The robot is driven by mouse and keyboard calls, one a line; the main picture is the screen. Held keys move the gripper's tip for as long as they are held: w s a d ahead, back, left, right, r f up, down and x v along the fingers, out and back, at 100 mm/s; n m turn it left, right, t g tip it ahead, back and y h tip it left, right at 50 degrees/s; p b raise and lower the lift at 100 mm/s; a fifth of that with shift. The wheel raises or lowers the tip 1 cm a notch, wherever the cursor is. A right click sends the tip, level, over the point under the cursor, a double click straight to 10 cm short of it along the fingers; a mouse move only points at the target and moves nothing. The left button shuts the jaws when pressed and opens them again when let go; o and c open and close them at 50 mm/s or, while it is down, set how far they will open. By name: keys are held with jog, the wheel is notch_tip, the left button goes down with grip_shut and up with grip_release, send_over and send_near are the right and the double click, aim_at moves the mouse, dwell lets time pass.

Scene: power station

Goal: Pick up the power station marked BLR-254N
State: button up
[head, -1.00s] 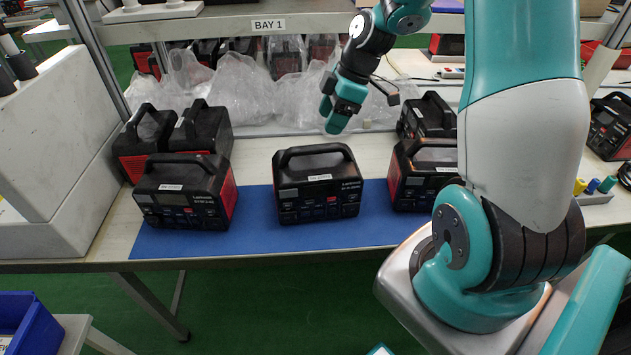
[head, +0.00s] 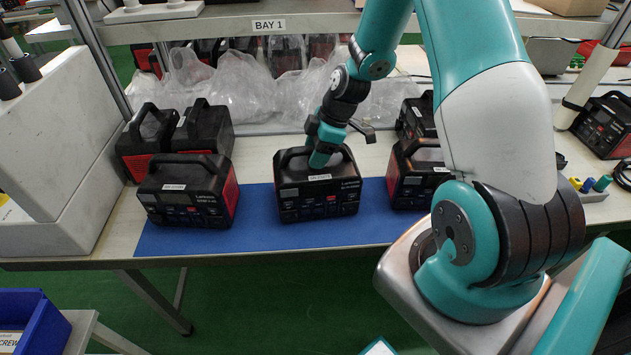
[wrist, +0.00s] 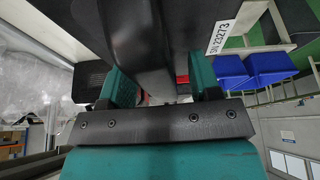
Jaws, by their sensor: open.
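A black power station with a top handle (head: 318,196) stands upright in the middle of the blue mat (head: 262,234). Its front lettering is too small to read surely. My gripper (head: 321,158) is at its handle from above. In the wrist view, my open gripper (wrist: 162,88) has one teal finger on each side of the black handle (wrist: 140,45); it is not closed on it. A white label (wrist: 222,38) reading SN 23273 shows beside the handle. Another power station (head: 188,192) stands on the mat's left, and one (head: 410,178) on the right, partly hidden by my arm.
Two power stations (head: 147,142) (head: 203,130) stand behind the left one, and another (head: 418,116) at the back right. Clear plastic bags (head: 245,90) lie behind under the BAY 1 shelf (head: 225,25). Another unit (head: 607,125) stands far right. Bare mat separates the middle station from its neighbours.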

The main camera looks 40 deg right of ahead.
jog(key=shift+f, duration=0.2)
grip_shut()
dwell(0.3)
jog(key=shift+r, duration=0.1)
dwell(1.0)
